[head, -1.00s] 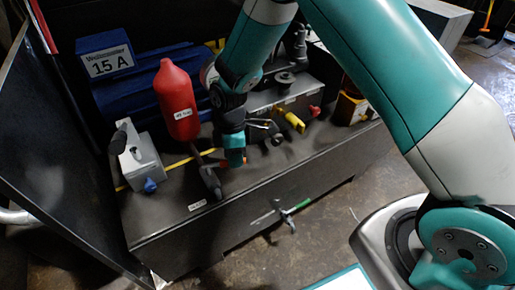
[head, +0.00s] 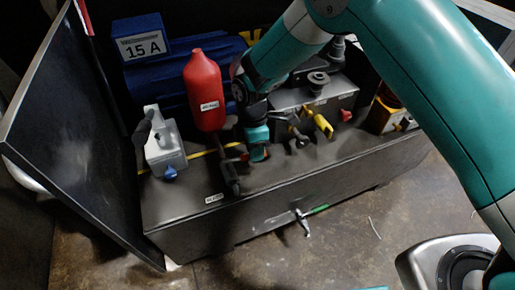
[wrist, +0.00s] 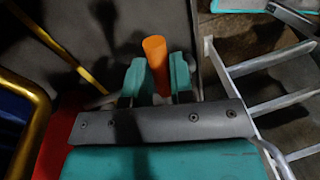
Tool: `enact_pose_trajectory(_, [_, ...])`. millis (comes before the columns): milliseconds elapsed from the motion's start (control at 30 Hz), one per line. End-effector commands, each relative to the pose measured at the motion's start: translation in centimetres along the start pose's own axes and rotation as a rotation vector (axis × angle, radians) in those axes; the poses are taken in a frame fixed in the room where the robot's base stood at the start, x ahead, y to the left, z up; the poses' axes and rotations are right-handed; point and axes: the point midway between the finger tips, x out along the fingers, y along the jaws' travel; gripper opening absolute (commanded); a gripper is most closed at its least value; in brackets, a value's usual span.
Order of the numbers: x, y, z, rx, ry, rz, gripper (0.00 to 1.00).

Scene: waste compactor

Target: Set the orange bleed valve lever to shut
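The orange bleed valve lever (wrist: 155,55) stands between the two teal fingertips of my gripper (wrist: 160,77) in the wrist view. No clear gap shows on either side of it, so the gripper looks shut on the lever. In the head view my gripper (head: 257,142) points down at the black bench, just right of the red bottle. There only small orange bits show beside the fingertips; the rest of the lever and the valve body are hidden. The lever's set position cannot be read.
The red bottle (head: 205,92) stands close left of my gripper, with a black handle (head: 232,179) in front. A yellow lever (head: 322,123) and red knob (head: 346,115) are right. A grey box (head: 164,148) with a blue knob and an open dark panel (head: 75,125) are left.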

Motion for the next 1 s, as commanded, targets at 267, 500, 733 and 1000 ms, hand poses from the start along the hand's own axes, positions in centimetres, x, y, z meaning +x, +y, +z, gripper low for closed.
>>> enact_pose_trajectory(267, [0.0, 0.0, 0.1, 0.001, 0.001, 0.001, 0.45])
enact_pose_trajectory(500, [-1.2, -0.1, 0.1, 0.002, 0.002, 0.004, 0.45])
enact_pose_trajectory(733, [-6.2, -1.1, 0.1, 0.002, 0.003, 0.006, 0.45])
enact_pose_trajectory(1000, [-13.1, -2.5, 0.1, 0.001, 0.003, 0.006, 0.45])
